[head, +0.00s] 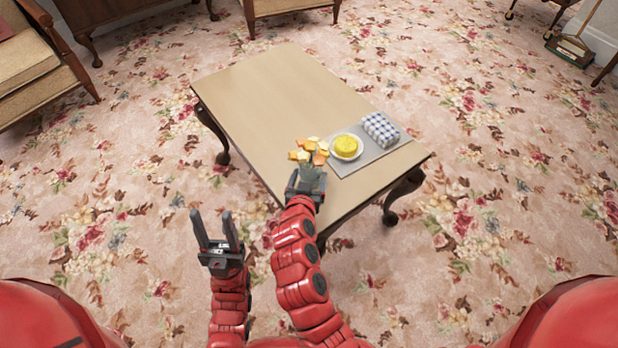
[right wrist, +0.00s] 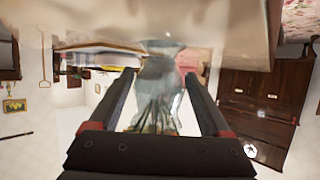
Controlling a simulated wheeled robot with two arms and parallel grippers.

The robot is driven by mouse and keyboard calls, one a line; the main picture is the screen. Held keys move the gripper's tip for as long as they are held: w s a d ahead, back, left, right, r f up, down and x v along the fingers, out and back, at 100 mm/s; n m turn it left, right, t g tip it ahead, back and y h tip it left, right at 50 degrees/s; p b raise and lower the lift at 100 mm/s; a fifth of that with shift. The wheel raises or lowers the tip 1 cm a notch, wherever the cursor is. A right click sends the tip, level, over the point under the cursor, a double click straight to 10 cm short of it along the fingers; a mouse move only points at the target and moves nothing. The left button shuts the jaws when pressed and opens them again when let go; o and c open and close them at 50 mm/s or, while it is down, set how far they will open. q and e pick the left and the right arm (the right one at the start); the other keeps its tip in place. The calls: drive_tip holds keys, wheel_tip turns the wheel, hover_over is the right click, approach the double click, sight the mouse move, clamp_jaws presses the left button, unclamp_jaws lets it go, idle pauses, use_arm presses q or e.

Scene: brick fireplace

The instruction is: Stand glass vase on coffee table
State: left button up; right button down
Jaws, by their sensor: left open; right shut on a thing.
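The glass vase (head: 312,177) is blue-green and partly hidden by my right gripper in the head view. My right gripper (head: 307,188) is shut on it at the near edge of the coffee table (head: 270,95). In the right wrist view the clear, ribbed vase (right wrist: 160,95) lies between the two dark fingers (right wrist: 160,100), with the tan tabletop close beyond it. I cannot tell whether its base touches the table. My left gripper (head: 214,228) is open and empty, over the carpet left of the right arm.
Orange and yellow pieces (head: 308,150) show just beyond the vase. The tabletop's left and far parts are clear. An armchair (head: 35,70) stands left.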

drive_tip(key=shift+r, duration=0.1)
unclamp_jaws()
